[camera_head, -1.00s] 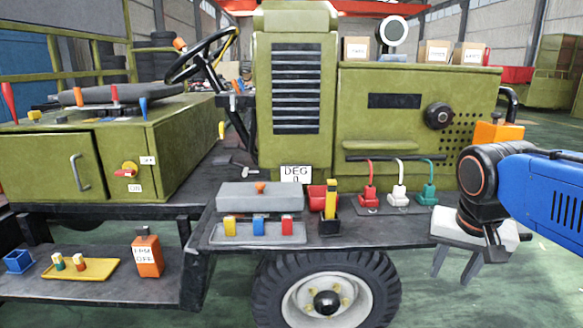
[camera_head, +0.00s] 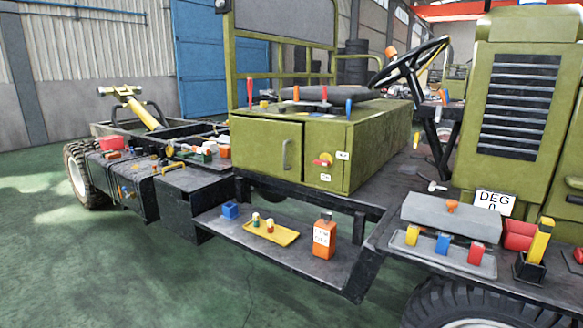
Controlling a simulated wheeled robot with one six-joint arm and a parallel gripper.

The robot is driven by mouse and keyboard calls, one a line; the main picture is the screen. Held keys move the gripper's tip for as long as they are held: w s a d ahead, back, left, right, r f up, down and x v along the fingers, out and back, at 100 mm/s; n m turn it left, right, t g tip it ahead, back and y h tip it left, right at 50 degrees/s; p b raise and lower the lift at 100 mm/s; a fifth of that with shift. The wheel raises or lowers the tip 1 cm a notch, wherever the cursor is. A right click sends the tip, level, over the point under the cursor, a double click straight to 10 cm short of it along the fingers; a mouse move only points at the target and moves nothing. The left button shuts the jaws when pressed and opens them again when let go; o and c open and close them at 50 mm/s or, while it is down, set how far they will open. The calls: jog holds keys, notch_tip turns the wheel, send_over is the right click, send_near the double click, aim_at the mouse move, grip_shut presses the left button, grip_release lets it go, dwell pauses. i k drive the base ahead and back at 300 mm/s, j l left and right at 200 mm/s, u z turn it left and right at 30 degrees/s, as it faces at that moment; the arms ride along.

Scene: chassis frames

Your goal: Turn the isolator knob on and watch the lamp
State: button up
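The isolator knob (camera_head: 323,159), red and yellow, sits on the front of the olive-green box under the seat, right of the cabinet door. One small white label (camera_head: 342,155) is to its right and another (camera_head: 325,177) is below it; the lower one appears to read ON. The knob's exact setting is too small to tell. The lamp (camera_head: 325,237) is an orange block with a dark top, standing on the low dark shelf; its white label seems to read LAMP OFF. My gripper is not in this view.
A blue bin (camera_head: 230,209) and a yellow tray (camera_head: 271,234) with small pegs share the low shelf. A grey tray (camera_head: 441,250) with coloured blocks is at right. Screwdrivers stand on the box top. Green floor is clear at front left.

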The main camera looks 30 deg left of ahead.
aim_at(324, 162)
jog(key=u, duration=0.95)
